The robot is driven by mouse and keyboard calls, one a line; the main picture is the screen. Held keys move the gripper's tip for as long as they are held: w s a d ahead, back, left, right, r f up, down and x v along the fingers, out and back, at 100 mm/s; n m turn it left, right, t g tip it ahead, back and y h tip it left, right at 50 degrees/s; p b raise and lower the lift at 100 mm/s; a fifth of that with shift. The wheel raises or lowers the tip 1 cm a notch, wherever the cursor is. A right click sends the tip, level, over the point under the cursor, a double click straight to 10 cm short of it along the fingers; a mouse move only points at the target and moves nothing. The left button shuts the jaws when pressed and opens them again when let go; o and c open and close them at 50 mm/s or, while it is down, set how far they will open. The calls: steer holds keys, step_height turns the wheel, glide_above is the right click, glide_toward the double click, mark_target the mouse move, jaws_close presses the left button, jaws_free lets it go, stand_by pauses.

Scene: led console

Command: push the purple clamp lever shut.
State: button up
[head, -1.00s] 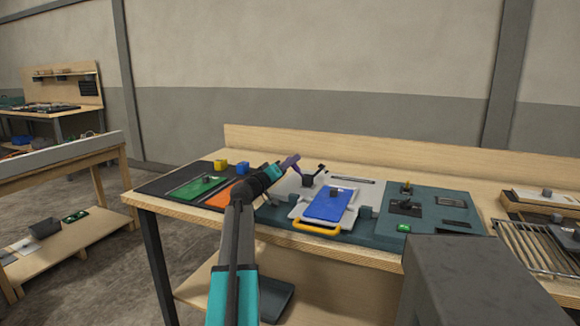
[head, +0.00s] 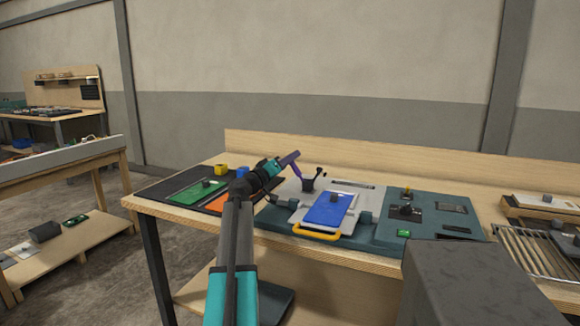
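The purple clamp lever (head: 292,163) shows at the rear of the teal console, raised and tilted up to the left above a small dark block (head: 308,185). My gripper (head: 280,164) reaches in from the left, with its end at the lever in the picture. I cannot tell whether it touches the lever or is only in front of it. The fingers are too small and overlapped to show whether they are open or shut.
A yellow handle (head: 316,234) sticks out at the console's front. A green board (head: 190,192) and yellow and blue blocks (head: 221,169) lie to the left. Small switches and a green button (head: 403,233) are on the right. A grey box (head: 470,275) fills the lower right foreground.

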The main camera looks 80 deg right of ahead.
steer(key=s+a+r, duration=0.1)
steer(key=a+r, duration=0.1)
steer(key=a, duration=1.4)
steer(key=shift+s, duration=0.35)
steer(key=shift+r, duration=0.1)
stand_by(0.5)
